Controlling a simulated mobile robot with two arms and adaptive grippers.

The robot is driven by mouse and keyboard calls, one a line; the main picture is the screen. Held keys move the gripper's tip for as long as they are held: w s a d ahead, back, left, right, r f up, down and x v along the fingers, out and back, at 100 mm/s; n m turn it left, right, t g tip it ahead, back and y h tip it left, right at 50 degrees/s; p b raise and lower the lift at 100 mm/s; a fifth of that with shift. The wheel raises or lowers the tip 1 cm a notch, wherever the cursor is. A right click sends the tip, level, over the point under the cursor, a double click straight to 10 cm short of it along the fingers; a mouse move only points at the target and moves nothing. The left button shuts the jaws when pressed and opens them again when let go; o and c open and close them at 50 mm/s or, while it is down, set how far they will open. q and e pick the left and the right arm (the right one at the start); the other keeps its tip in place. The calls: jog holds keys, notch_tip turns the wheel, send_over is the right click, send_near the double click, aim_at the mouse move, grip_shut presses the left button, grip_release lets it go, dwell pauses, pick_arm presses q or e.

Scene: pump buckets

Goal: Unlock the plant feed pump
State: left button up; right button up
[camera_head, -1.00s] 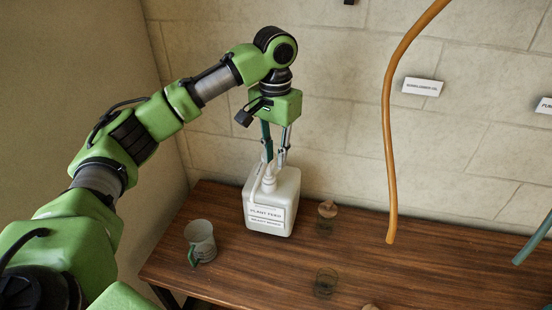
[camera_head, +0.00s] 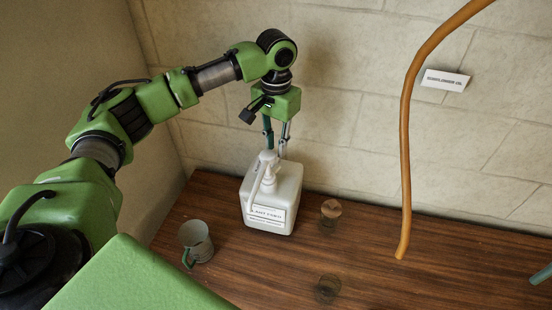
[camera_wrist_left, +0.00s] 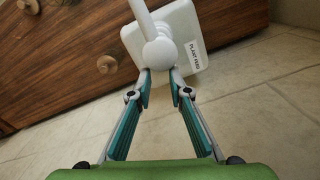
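The plant feed pump is a white square bucket (camera_head: 283,197) with a label on its front. It stands on the wooden table near the wall. Its white pump head (camera_head: 268,158) is on top, with a spout slanting down toward the front left. My left gripper (camera_head: 276,150) points down close behind the pump head. In the left wrist view, the fingertips (camera_wrist_left: 160,82) are apart, at the near edge of the pump head (camera_wrist_left: 159,53), with a gap between them. I cannot tell whether they touch it. My right gripper is not in view.
A grey mug (camera_head: 195,240) with a green handle stands left of the bucket. An orange hose (camera_head: 405,150) hangs above the table. A teal end (camera_head: 541,274) shows at the right edge.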

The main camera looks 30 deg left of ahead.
aim_at(276, 168)
pick_arm(q)
jog(key=f, duration=0.2)
jog(key=f+p, duration=0.1)
jog(key=f, duration=0.3)
jog(key=shift+w+a+f, duration=0.15)
jog(key=shift+w, duration=0.1)
jog(key=shift+s+f+p, duration=0.1)
jog(key=shift+f+p, duration=0.2)
jog(key=shift+f, duration=0.3)
